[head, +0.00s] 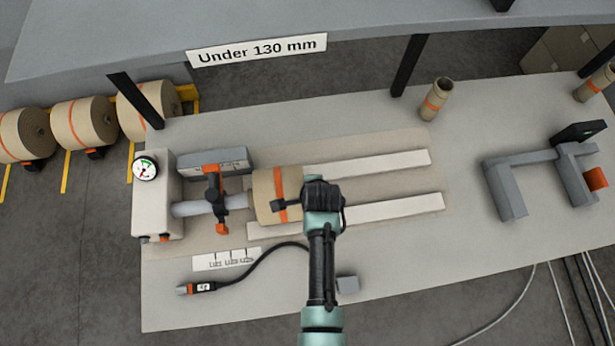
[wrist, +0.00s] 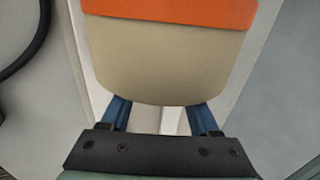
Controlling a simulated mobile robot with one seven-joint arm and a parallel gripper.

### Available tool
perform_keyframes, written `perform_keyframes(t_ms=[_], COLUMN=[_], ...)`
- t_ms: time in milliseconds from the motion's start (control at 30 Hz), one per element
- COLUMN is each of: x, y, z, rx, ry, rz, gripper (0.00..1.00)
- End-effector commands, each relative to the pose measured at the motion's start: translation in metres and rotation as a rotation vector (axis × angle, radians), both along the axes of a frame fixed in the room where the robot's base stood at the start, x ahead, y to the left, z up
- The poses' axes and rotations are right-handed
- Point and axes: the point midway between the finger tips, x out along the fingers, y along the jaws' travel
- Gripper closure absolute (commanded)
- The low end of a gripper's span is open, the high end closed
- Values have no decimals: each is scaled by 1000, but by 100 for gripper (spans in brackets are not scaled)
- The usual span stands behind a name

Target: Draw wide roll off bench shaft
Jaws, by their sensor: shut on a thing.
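The wide kraft roll (head: 262,190), tan with an orange band, sits at the right end of the grey bench shaft (head: 234,202), over the two pale rails. I cannot tell how far the shaft reaches into it. My gripper (head: 285,205) is at the roll's right end, shut on it. In the wrist view the roll (wrist: 170,60) fills the upper middle. The blue fingers of my gripper (wrist: 160,115) run to its near edge, with their tips hidden behind it.
An orange-handled clamp (head: 213,185) stands around the shaft left of the roll. A white gauge block (head: 158,205) holds the shaft's left end. The pale rails (head: 385,165) extend right, clear. A black cable (head: 255,262) lies in front. A grey bracket (head: 505,190) stands far right.

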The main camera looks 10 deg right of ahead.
Motion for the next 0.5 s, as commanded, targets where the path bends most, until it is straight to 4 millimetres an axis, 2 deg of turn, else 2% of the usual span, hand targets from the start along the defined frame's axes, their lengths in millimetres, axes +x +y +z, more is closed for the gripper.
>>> perform_keyframes(t_ms=[500], x=[1], y=[-20], z=[1], rx=[-2], ry=[-3], rz=[-3], gripper=[100])
